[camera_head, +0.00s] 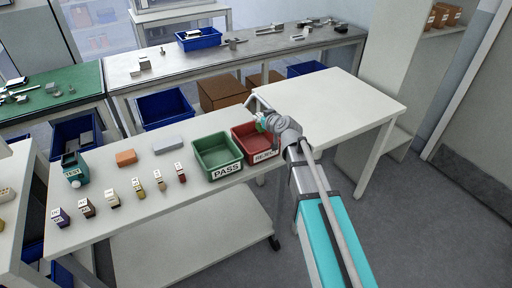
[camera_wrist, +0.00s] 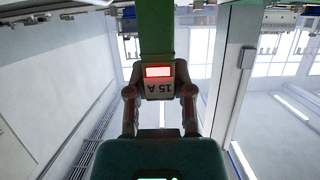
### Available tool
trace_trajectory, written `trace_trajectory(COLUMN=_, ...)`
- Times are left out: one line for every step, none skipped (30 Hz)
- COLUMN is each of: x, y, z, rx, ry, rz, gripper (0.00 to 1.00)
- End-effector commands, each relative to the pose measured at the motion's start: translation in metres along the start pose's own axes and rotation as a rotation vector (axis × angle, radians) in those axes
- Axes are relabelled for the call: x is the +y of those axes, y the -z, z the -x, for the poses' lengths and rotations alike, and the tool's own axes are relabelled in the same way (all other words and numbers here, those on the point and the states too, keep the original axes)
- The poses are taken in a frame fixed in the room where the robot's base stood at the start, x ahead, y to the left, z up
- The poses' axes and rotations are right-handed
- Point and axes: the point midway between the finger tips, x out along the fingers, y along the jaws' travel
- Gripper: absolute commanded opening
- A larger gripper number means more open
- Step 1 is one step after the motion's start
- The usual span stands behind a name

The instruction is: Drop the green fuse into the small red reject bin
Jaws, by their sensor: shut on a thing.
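The red reject bin (camera_head: 238,136) stands at the right end of the near bench, open at the top, with a partly covered white label on its front. My gripper (camera_head: 264,122) is over the bin's far side in the head view. It is shut on the green fuse (camera_head: 259,124), of which only a small green bit shows there. The bin is not visible in the wrist view.
A green PASS bin (camera_head: 227,171) stands directly left of the red bin. Several small coloured fuses (camera_head: 138,187) stand in a row on the bench, with a teal tester (camera_head: 75,170) at the left. A clear white table (camera_head: 345,98) lies behind my arm.

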Motion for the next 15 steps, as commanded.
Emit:
trace_trajectory(x=0.0, y=-0.006, z=-0.002, rx=0.0, ry=0.0, rz=0.0, gripper=0.0)
trace_trajectory(x=0.0, y=-0.008, z=-0.003, rx=0.0, ry=0.0, rz=0.0, gripper=0.0)
trace_trajectory(x=0.0, y=-0.011, z=-0.004, rx=0.0, ry=0.0, rz=0.0, gripper=0.0)
trace_trajectory(x=0.0, y=-0.013, z=-0.005, rx=0.0, ry=0.0, rz=0.0, gripper=0.0)
trace_trajectory(x=0.0, y=-0.015, z=-0.006, rx=0.0, ry=0.0, rz=0.0, gripper=0.0)
trace_trajectory(x=0.0, y=-0.018, z=-0.007, rx=0.0, ry=0.0, rz=0.0, gripper=0.0)
trace_trajectory(x=-0.001, y=-0.021, z=-0.008, rx=0.0, ry=0.0, rz=0.0, gripper=0.0)
trace_trajectory(x=-0.001, y=-0.023, z=-0.009, rx=0.0, ry=0.001, rz=0.0, gripper=0.0)
trace_trajectory(x=-0.001, y=-0.026, z=-0.01, rx=0.0, ry=0.001, rz=0.0, gripper=0.0)
trace_trajectory(x=-0.001, y=-0.029, z=-0.011, rx=0.0, ry=0.001, rz=0.0, gripper=0.0)
trace_trajectory(x=-0.001, y=-0.031, z=-0.011, rx=0.0, ry=0.001, rz=0.0, gripper=0.0)
trace_trajectory(x=-0.001, y=-0.033, z=-0.013, rx=0.0, ry=0.001, rz=0.0, gripper=0.0)
trace_trajectory(x=-0.001, y=-0.035, z=-0.013, rx=0.0, ry=0.001, rz=0.0, gripper=0.0)
trace_trajectory(x=-0.001, y=-0.037, z=-0.014, rx=0.0, ry=0.001, rz=0.0, gripper=0.0)
trace_trajectory(x=-0.001, y=-0.04, z=-0.015, rx=0.0, ry=0.001, rz=0.0, gripper=0.0)
